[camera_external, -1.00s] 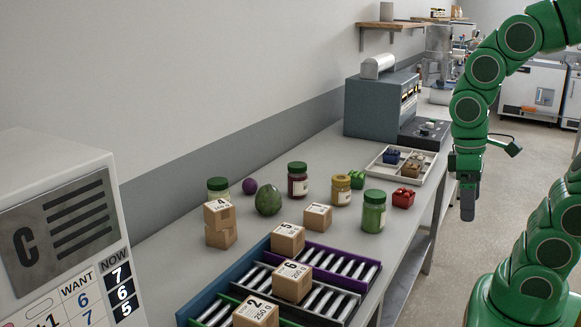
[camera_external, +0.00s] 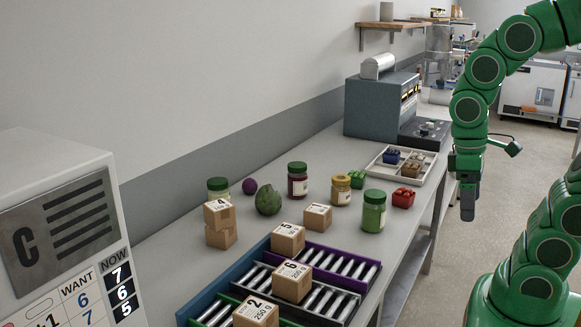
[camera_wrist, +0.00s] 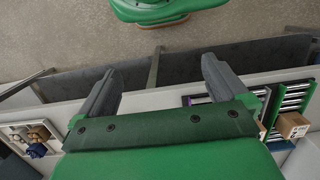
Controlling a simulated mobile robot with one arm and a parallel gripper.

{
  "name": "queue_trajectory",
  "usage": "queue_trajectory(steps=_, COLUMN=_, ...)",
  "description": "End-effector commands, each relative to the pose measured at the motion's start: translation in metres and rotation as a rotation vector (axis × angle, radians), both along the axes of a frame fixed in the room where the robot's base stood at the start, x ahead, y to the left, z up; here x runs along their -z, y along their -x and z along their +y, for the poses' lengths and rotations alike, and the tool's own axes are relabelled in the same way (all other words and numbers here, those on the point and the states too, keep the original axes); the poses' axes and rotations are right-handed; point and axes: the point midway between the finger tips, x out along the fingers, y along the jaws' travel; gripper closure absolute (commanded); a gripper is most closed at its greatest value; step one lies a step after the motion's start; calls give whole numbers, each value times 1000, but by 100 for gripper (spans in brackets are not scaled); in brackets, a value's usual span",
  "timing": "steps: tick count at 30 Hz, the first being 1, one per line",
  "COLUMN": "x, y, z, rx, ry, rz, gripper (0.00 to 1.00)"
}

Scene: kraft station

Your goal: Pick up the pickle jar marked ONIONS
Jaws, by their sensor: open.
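Several jars stand upright on the grey bench. One is dark red with a green lid (camera_external: 298,181), one is yellowish with a gold lid (camera_external: 341,190), one is green with a green lid (camera_external: 373,212), and a pale one with a green lid (camera_external: 217,188) is partly behind stacked boxes. The labels are too small to read, so I cannot tell which is marked ONIONS. My gripper (camera_external: 467,201) hangs beyond the bench's right edge, apart from all jars. In the wrist view my gripper (camera_wrist: 157,82) has its two fingers spread with nothing between them.
Cardboard boxes (camera_external: 292,281) sit on roller lanes (camera_external: 340,262) at the front. A grey machine (camera_external: 372,107) stands behind.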

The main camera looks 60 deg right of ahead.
Motion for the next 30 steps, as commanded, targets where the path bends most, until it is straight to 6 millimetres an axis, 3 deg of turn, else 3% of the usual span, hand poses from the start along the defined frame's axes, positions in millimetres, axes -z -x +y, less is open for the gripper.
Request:
queue_trajectory(steps=3, x=0, y=0, z=0, rx=0, ry=0, rz=0, gripper=6)
queue_trajectory(steps=14, x=0, y=-8, z=8, rx=7, ry=-24, rz=-6, gripper=6)
queue_trajectory(steps=17, x=-1, y=-25, z=26, rx=25, ry=-81, rz=-21, gripper=6)
queue_trajectory(steps=30, x=-36, y=-153, z=144, rx=278, ry=-505, rz=-88, gripper=6)
